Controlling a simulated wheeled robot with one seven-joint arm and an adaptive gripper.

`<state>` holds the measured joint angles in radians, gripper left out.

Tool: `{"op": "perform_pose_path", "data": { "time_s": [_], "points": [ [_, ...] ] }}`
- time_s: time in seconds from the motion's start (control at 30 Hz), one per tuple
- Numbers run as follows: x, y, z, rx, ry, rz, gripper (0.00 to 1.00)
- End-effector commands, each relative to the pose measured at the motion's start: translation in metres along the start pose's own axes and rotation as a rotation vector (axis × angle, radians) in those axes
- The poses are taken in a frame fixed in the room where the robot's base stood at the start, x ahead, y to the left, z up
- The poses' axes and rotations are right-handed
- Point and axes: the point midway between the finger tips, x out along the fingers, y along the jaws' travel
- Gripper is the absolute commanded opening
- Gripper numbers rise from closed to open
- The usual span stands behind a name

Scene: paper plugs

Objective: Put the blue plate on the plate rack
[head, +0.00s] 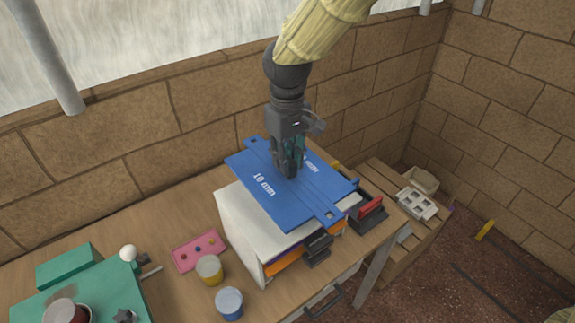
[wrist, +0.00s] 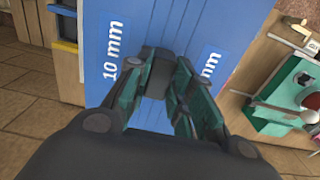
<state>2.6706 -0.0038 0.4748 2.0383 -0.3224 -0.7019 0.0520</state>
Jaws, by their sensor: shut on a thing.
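The blue plate (head: 270,205), printed "10 mm" on both sides of a raised middle strip, is held roughly flat over a white box-shaped rack (head: 240,222). Orange and purple edges show at the rack's open side. My gripper (head: 290,168) points down at the middle of the plate and is shut on it. In the wrist view the plate (wrist: 115,25) fills the middle, with my gripper's fingers (wrist: 160,105) closed at its centre strip. The plate hides most of the rack's top. I cannot tell whether plate and rack touch.
A pink tray (head: 185,258), a yellow cup (head: 209,268) and a blue cup (head: 229,302) stand left of the rack. A green case (head: 70,262) is further left. A black holder with a red item (head: 370,207) is at the right. A brick wall (head: 150,140) runs behind.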

Motion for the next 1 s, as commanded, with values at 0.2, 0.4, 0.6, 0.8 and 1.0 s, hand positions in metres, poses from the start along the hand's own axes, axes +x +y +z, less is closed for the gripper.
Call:
{"op": "perform_pose_path", "data": {
  "time_s": [0.2, 0.4, 0.6, 0.8, 1.0],
  "points": [
    [0.014, 0.000, 0.000, 0.000, -0.003, 0.000, 0.00],
    [0.033, 0.000, 0.000, 0.000, -0.001, 0.000, 0.00],
    [0.035, 0.000, 0.000, 0.000, 0.000, 0.000, 0.00],
    [0.038, 0.000, 0.000, 0.000, -0.001, 0.000, 0.00],
    [0.038, 0.000, 0.000, 0.000, -0.001, 0.000, 0.45]
  ]
}}
